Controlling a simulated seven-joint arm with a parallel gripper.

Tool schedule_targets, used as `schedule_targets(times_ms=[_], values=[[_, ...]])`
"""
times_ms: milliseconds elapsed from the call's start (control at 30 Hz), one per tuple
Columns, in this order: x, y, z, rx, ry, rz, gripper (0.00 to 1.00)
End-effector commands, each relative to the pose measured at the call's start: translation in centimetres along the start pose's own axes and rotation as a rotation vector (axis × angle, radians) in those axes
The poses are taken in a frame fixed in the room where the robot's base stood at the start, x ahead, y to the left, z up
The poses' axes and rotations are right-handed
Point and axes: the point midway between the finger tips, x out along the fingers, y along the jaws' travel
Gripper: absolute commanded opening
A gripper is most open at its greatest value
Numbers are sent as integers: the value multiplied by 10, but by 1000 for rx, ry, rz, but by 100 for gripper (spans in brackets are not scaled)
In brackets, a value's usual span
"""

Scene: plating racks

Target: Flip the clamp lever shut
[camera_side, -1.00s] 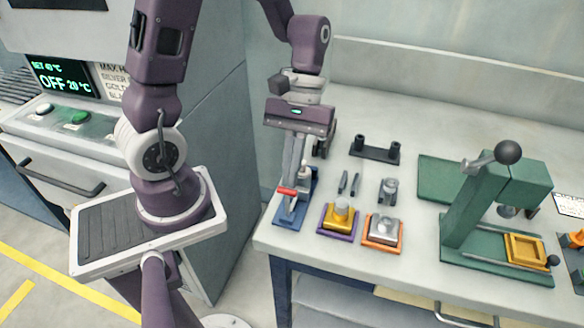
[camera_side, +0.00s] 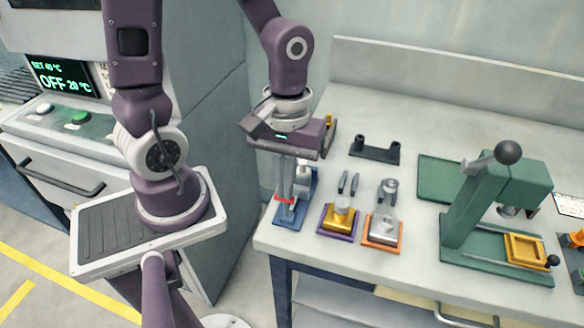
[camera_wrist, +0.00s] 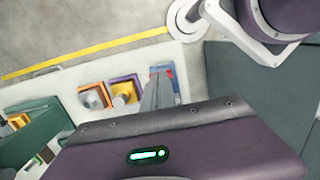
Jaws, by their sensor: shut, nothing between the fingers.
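The clamp has a blue base (camera_side: 288,220) at the left end of the bench, with pale metal parts (camera_side: 304,170) standing on it. Its red lever grip (camera_side: 283,200) shows low at the front of the clamp. My gripper (camera_side: 286,194) points down over the clamp, its fingers shut and empty. The fingertips overlap the lever area in the side view; I cannot tell whether they touch it. In the wrist view the fingers (camera_wrist: 159,76) hide most of the clamp, with only bits of blue and red (camera_wrist: 168,71) showing beyond them.
A yellow block on a purple tray (camera_side: 338,236) and a silver piece on an orange tray (camera_side: 383,242) stand close right of the clamp. A black rack (camera_side: 375,151) is behind them. A green press (camera_side: 480,205) stands further right.

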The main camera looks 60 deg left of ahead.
Motion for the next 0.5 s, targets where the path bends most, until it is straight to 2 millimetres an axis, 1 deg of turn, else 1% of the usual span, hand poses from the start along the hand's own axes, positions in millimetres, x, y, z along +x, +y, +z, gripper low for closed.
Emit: schedule_targets(times_ms=[267,500], values=[[7,-1,21,0,-6,-1,0],[18,0,41,7,-8,-1,0]])
